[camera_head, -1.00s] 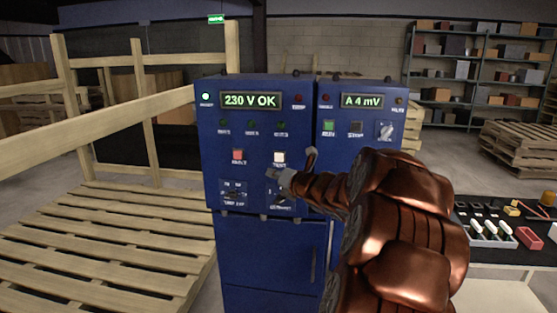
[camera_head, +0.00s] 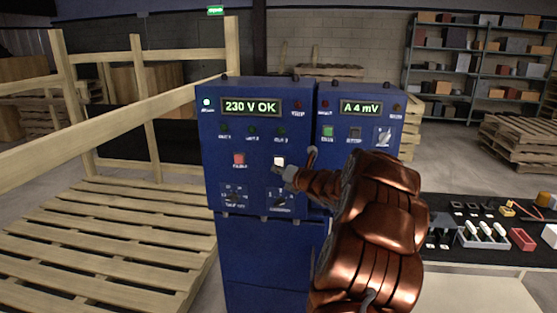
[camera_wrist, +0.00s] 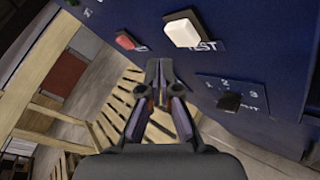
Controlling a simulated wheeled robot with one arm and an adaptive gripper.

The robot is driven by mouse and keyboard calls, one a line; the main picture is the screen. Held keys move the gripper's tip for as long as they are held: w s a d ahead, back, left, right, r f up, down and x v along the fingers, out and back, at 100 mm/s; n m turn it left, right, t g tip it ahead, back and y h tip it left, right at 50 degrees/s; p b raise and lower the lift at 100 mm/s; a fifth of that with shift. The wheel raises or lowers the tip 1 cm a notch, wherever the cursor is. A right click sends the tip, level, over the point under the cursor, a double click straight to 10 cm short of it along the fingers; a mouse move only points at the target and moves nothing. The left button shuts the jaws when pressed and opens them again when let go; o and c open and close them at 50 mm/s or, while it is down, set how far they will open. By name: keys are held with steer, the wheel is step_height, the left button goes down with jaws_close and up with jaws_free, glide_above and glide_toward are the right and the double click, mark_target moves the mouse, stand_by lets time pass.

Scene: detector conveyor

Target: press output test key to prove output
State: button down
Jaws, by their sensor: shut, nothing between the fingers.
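The white test key (camera_head: 279,161) is on the front of the blue control cabinet (camera_head: 262,250), right of a red key (camera_head: 239,160). In the wrist view the white key (camera_wrist: 183,29) sits above a label ending in "TEST", with the red key (camera_wrist: 125,40) to its left. My gripper (camera_head: 283,172) is at the panel just below the white key and partly overlaps it in the head view. In the wrist view my gripper's fingers (camera_wrist: 160,65) are together and empty, pointing just below and left of the key; a small gap shows. The display (camera_head: 252,107) reads "230 V OK".
A rotary selector (camera_head: 233,197) and another knob (camera_wrist: 229,101) sit below the keys. The right box's display (camera_head: 361,107) reads "A 4 mV". A wooden rail fence and pallet (camera_head: 110,240) stand left. A table with small parts (camera_head: 485,235) is at right.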

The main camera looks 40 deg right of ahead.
steer(key=shift+w+d, duration=0.35)
steer(key=shift+d, duration=0.15)
stand_by(1.2)
steer(key=shift+w+d, duration=0.3)
steer(key=shift+d, duration=0.05)
steer(key=shift+w+d, duration=0.25)
steer(key=shift+d, duration=0.15)
stand_by(1.0)
steer(key=shift+a+b, duration=0.1)
steer(key=shift+b, duration=0.3)
steer(key=shift+s+a+b, duration=0.5)
steer(key=shift+a+b, duration=0.2)
steer(key=shift+b, duration=0.25)
